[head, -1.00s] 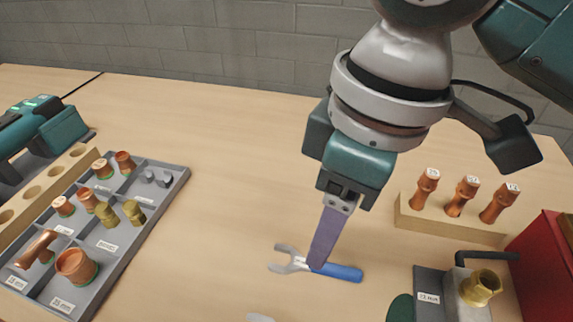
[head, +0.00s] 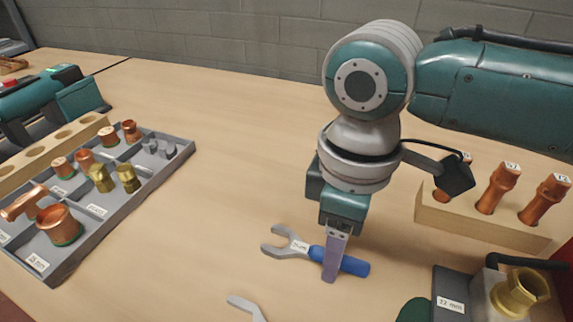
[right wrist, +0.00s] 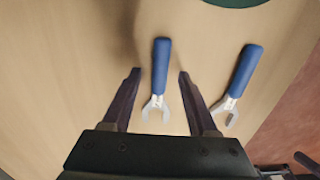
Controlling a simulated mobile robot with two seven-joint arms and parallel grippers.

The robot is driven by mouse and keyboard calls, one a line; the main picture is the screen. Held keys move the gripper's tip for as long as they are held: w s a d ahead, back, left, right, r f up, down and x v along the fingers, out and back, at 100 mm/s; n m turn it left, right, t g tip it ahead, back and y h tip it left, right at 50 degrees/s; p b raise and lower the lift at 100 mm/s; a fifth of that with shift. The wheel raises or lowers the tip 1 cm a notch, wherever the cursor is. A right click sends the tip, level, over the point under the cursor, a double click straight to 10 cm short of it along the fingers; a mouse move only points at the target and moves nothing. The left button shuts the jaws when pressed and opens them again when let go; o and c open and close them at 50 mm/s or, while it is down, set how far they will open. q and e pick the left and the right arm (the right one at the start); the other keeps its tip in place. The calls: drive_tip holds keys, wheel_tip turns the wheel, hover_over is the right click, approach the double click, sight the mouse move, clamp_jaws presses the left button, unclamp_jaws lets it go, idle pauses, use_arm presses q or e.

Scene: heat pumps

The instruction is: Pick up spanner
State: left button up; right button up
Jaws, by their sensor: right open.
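A spanner with a grey open-ended head and a blue handle (head: 355,266) lies flat on the table, its jaw pointing left. My right gripper (head: 333,277) points down over it, and one finger covers part of the handle in the head view. In the right wrist view, the open fingers of my right gripper (right wrist: 160,74) stand on either side of this spanner (right wrist: 160,65), with a gap on both sides. A second blue-handled spanner (right wrist: 240,78) lies to the right there; only its grey jaw (head: 245,306) shows in the head view. My left gripper is out of view.
A grey sorting tray (head: 187,146) with copper and brass fittings is at the left, beside a teal device (head: 85,98). A wooden block (head: 470,222) with copper pieces and a grey fixture (head: 452,285) with a brass fitting stand at the right.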

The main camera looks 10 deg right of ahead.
drive_tip(key=shift+f, duration=0.55)
clamp_jaws()
idle(1.0)
